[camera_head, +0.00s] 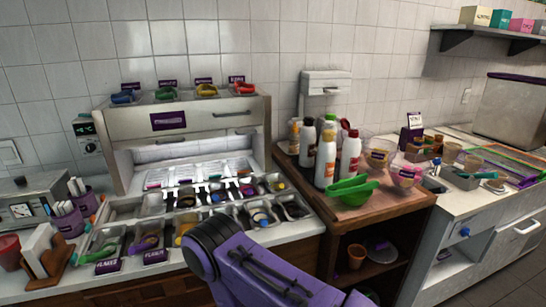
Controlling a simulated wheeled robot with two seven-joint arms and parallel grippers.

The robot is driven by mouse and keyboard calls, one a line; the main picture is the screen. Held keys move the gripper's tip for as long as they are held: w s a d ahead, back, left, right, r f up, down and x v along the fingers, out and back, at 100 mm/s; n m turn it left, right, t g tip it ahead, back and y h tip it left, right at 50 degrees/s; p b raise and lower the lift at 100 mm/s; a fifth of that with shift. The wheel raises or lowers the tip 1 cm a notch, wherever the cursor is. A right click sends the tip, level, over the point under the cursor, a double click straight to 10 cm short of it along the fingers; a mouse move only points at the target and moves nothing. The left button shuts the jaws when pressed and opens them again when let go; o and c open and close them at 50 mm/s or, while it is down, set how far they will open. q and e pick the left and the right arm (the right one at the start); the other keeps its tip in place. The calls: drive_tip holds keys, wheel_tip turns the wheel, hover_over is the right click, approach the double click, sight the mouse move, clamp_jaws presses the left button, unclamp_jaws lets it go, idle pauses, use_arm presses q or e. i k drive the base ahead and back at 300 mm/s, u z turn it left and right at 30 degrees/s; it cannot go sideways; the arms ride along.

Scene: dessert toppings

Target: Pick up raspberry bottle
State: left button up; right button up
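A cluster of sauce bottles stands upright on the wooden-topped cart right of centre. More bottles behind are partly hidden. The labels are too small to read, so I cannot tell which is the raspberry bottle. A purple link of my arm shows at the bottom centre. Neither gripper is in view.
A topping station with several metal trays (188,221) is at the left. A white counter (490,200) stands at the right.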

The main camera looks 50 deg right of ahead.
sight(350, 149)
drive_tip(key=z, duration=2.65)
drive_tip(key=k, duration=0.4)
drive_tip(key=z, duration=0.95)
drive_tip(key=i, duration=1.1)
drive_tip(key=u, duration=1.2)
drive_tip(key=i, duration=0.65)
drive_tip(key=u, duration=0.7)
